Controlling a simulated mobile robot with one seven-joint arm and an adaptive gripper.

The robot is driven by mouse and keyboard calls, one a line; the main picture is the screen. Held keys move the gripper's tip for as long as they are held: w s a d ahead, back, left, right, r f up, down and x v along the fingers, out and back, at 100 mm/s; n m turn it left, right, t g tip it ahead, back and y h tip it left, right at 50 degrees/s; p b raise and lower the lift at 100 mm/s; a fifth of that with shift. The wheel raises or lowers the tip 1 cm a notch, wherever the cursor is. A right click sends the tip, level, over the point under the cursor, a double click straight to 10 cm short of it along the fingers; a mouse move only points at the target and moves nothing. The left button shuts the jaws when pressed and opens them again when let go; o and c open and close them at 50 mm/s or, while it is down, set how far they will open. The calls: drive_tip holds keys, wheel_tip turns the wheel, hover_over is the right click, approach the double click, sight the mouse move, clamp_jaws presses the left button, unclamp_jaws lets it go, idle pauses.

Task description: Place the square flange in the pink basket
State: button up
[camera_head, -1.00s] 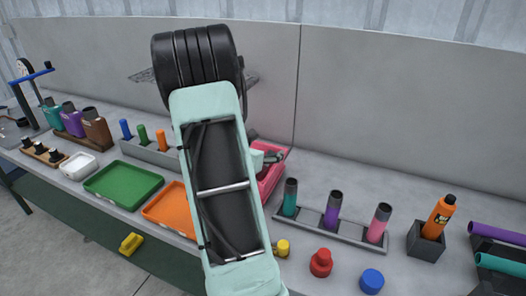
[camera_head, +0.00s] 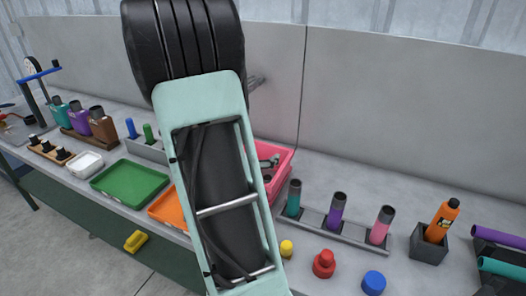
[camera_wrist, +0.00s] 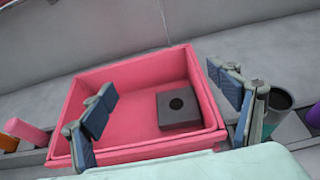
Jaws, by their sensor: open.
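The pink basket (camera_wrist: 125,75) fills the middle of the wrist view. In the head view the pink basket (camera_head: 285,165) is partly hidden behind my arm. The square flange (camera_wrist: 181,121) is a dark grey square block with a round black hole. It lies inside the basket, towards the right near corner. My gripper (camera_wrist: 162,84) is open and empty above the basket. Its blue-padded fingers are spread wide, one at the left and one at the right, apart from the flange. In the head view my arm hides most of the gripper.
A rack (camera_head: 325,228) with teal, purple and pink cylinders stands right of the basket. Green (camera_head: 128,183) and orange (camera_head: 170,208) trays lie to the left. An orange bottle (camera_head: 441,218) stands in a dark holder. A grey wall panel rises behind the bench.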

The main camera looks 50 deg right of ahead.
drive_tip(key=shift+v, duration=1.45)
